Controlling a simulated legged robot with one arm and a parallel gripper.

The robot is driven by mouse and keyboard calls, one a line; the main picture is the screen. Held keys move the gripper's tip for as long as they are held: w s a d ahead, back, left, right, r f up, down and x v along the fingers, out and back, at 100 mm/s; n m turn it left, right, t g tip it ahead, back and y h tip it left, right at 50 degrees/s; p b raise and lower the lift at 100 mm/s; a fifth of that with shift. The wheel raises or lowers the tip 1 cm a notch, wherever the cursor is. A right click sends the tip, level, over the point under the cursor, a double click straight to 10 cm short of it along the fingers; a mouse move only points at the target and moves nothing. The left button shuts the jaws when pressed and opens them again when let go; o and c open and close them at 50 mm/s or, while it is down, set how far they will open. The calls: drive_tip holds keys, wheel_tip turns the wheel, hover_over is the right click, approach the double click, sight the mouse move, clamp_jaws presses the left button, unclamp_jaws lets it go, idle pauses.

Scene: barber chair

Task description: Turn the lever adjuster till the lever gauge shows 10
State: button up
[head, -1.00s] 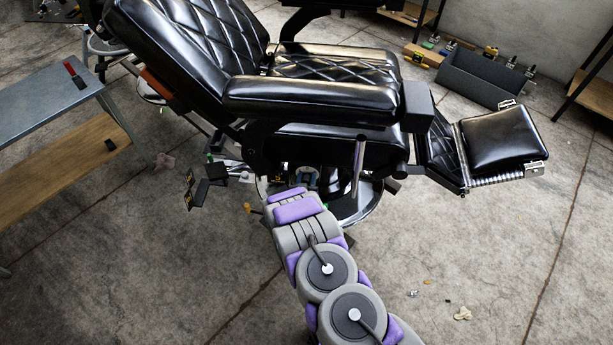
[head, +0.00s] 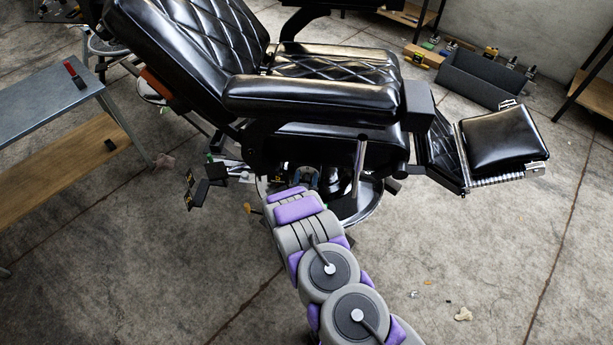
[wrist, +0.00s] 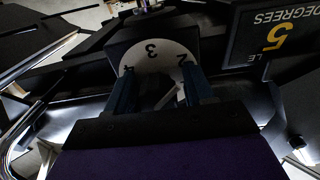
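In the wrist view, a round white dial (wrist: 155,57) with dark numbers 4, 3 and 2 is set in a dark housing. It appears upside down, and its lower part is partly hidden. My gripper (wrist: 160,84) is open, with its two dark blue fingers apart in front of the dial. A small grey piece shows between the fingers; I cannot tell whether they touch it. A metal rod (head: 357,170) stands below the armrest in the head view. I cannot tell which part is the lever adjuster.
The black barber chair (head: 310,98) overhangs my arm. A metal bench (head: 50,93) stands left, and a dark box (head: 480,78) back right. The front floor is mostly clear.

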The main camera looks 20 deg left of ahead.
drive_tip(key=shift+o, duration=0.5)
drive_tip(key=s+d+p, duration=0.2)
drive_tip(key=s+d, duration=0.1)
drive_tip(key=s, duration=1.4)
drive_tip(key=shift+d, duration=0.15)
